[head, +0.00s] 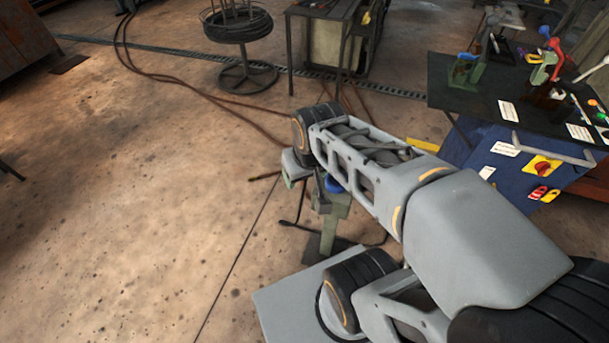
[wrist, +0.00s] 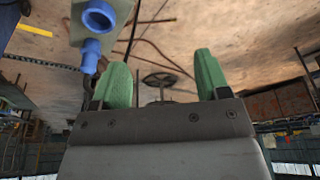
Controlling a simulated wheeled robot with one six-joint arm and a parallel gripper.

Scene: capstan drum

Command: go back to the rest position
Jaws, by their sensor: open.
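My gripper (wrist: 160,65) shows in the wrist view with its two green fingertips wide apart and nothing between them. In the head view my grey arm reaches from the lower right toward the middle, and its wrist hides most of the gripper. A blue hollow fitting (wrist: 98,18) on a grey-green stand shows at the upper left of the wrist view, beside the left finger and apart from it. In the head view the green stand (head: 329,235) rises just past my arm, with a bit of blue near its top, partly hidden.
A dark-topped workbench (head: 460,95) with several tools and a blue front panel (head: 480,160) stands at the right. A round stand with coiled wire (head: 237,28) and a dark metal table (head: 318,10) are at the back. Hoses cross the floor. The left floor (head: 120,200) is clear.

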